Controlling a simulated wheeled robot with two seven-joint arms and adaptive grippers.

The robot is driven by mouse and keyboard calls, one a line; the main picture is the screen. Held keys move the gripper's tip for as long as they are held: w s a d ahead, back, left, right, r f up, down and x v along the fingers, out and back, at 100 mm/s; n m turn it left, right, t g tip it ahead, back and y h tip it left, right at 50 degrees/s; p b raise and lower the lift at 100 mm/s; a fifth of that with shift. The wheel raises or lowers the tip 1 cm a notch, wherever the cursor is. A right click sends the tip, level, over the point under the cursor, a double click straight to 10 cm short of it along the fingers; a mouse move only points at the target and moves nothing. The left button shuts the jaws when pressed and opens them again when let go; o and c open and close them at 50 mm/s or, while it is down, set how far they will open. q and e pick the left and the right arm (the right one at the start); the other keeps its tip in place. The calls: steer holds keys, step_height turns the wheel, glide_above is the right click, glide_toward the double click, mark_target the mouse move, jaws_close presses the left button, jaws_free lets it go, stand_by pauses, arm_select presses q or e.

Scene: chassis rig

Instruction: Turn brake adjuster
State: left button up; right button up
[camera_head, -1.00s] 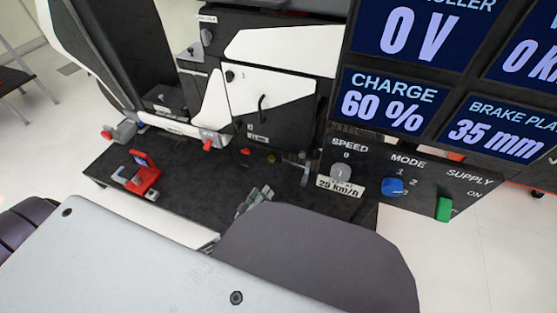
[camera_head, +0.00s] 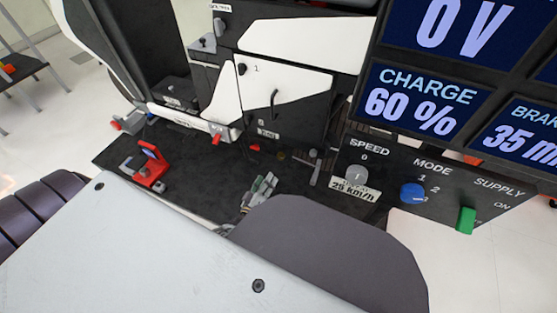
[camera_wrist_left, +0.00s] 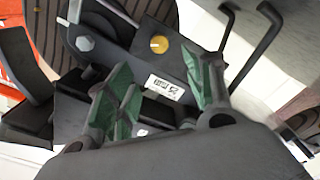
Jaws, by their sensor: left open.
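No part is legibly labelled as the brake adjuster. In the left wrist view a small round yellow knob (camera_wrist_left: 158,44) with a mark on its face sits on a dark plate, beyond my left gripper (camera_wrist_left: 165,92). A white label (camera_wrist_left: 165,87), too blurred to read, shows between the green fingertips. The fingers are apart and empty, and the knob is not between them. In the head view my left gripper (camera_head: 261,188) is low over the black base board (camera_head: 205,185), in front of the chassis. My right gripper is not in view.
A control panel with a grey speed knob (camera_head: 357,175), blue mode knob (camera_head: 412,193) and green supply switch (camera_head: 466,220) stands at the right, under the display (camera_head: 420,103). A red clamp (camera_head: 152,166) stands on the board's left. A T-shaped grey lever (camera_head: 315,168) is right of the gripper.

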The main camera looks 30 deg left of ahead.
mark_target(279, 157)
arm_select(q)
steer(key=shift+w+a+b, duration=0.2)
steer(key=shift+w+b, duration=1)
steer(key=shift+w, duration=2.05)
steer(key=shift+w+a+b, duration=0.15)
steer(key=shift+w+b, duration=1.05)
steer(key=shift+w, duration=2.05)
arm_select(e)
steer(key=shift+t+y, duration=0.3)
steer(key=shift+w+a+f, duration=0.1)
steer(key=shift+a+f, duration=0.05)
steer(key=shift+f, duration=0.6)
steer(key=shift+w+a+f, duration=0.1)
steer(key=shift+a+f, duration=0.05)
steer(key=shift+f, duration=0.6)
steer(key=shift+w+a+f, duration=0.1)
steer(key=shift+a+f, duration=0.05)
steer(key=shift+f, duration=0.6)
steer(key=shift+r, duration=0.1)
arm_select(q)
steer(key=c, duration=1)
